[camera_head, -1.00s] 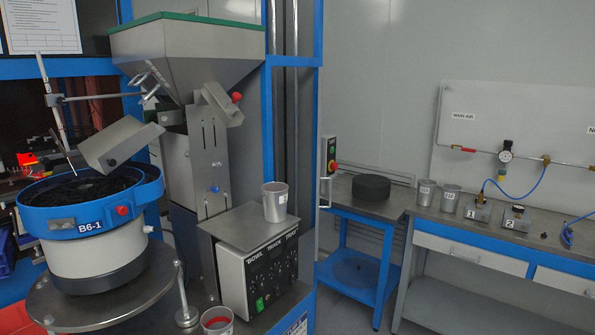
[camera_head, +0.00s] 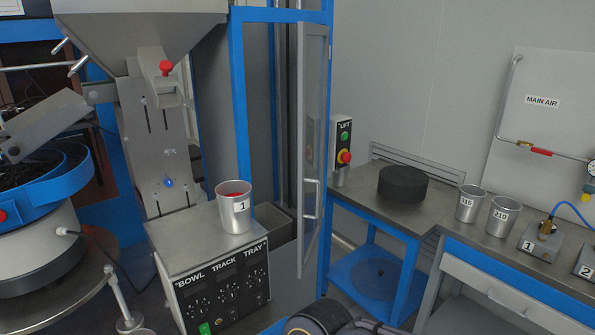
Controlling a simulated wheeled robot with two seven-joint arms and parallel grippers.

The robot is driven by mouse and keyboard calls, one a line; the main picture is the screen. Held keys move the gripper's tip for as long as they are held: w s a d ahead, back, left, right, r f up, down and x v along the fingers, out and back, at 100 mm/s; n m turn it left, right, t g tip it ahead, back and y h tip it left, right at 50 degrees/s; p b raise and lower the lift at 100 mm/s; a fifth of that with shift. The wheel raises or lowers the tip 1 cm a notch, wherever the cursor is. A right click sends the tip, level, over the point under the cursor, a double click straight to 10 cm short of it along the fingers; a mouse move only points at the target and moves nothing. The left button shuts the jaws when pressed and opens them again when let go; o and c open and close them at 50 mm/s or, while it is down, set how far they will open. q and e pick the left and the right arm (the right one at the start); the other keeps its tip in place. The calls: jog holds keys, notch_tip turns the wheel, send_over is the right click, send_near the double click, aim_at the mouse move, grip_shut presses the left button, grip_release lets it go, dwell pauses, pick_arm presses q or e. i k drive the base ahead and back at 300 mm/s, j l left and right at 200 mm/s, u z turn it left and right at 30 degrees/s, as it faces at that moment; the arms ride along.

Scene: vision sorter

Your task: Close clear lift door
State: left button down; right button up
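The clear lift door (camera_head: 314,120) is a tall see-through panel in a thin grey frame, on the blue lift frame (camera_head: 239,90). It stands ajar, swung out from the opening, and is seen at a steep angle. Its pale handle (camera_head: 311,199) is on the lower half, with nothing touching it. Behind the opening are the grey lift rails and an open grey bin (camera_head: 268,228). A dark rounded part of my arm shows at the bottom edge, below the door. Neither gripper's fingers are in view.
A control box (camera_head: 222,290) with a metal cup (camera_head: 234,208) labelled 1 stands left of the door. The lift button panel (camera_head: 344,145) and a bench (camera_head: 345,192) with a black disc (camera_head: 403,184) are right. Two cups stand farther right.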

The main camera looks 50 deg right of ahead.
aim_at(304, 29)
jog(key=l+u, duration=0.7)
jog(key=k+l+u, duration=0.15)
jog(key=u, duration=0.2)
jog(key=i+l, duration=0.1)
jog(key=l, duration=0.3)
jog(key=z, duration=0.4)
jog(key=i+l+z, duration=0.1)
jog(key=z, duration=0.7)
jog(key=i, duration=0.05)
